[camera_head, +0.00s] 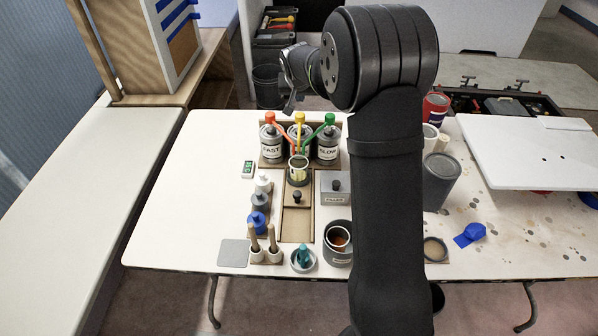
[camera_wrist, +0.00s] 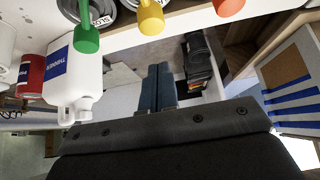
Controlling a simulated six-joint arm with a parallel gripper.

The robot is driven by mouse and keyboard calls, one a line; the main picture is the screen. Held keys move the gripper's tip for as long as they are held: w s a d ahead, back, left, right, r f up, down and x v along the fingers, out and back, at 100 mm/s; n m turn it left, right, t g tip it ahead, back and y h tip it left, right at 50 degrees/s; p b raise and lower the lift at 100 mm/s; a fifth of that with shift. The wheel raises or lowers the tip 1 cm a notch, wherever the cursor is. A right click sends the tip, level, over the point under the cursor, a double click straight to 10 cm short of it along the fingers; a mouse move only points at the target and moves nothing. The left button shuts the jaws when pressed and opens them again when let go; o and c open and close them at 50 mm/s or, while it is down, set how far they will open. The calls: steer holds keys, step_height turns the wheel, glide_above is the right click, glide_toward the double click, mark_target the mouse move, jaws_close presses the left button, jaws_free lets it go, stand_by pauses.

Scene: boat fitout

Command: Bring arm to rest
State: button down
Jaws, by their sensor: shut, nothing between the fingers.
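My arm rises from the bottom of the head view and bends at the top. My gripper (camera_head: 289,108) hangs at the arm's left end, behind the cans with coloured pumps and apart from them. In the wrist view, the two fingers of my gripper (camera_wrist: 158,68) lie side by side, shut with nothing between them. The can labelled FAST (camera_head: 271,152) has a red pump, and the can labelled SLOW (camera_head: 328,152) has a green one. A yellow pump (camera_head: 299,118) stands between them. The arm hides part of the table's right half.
A cup (camera_head: 298,170) stands before the pump cans. Small bottles (camera_head: 258,222), brushes in a holder (camera_head: 273,240) and a dark pot (camera_head: 338,243) stand nearer. Right of my arm are a grey can (camera_head: 440,182), a blue cloth (camera_head: 470,234) and a white panel (camera_head: 530,150).

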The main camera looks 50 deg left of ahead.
mark_target(300, 116)
steer(key=shift+f, duration=2.2)
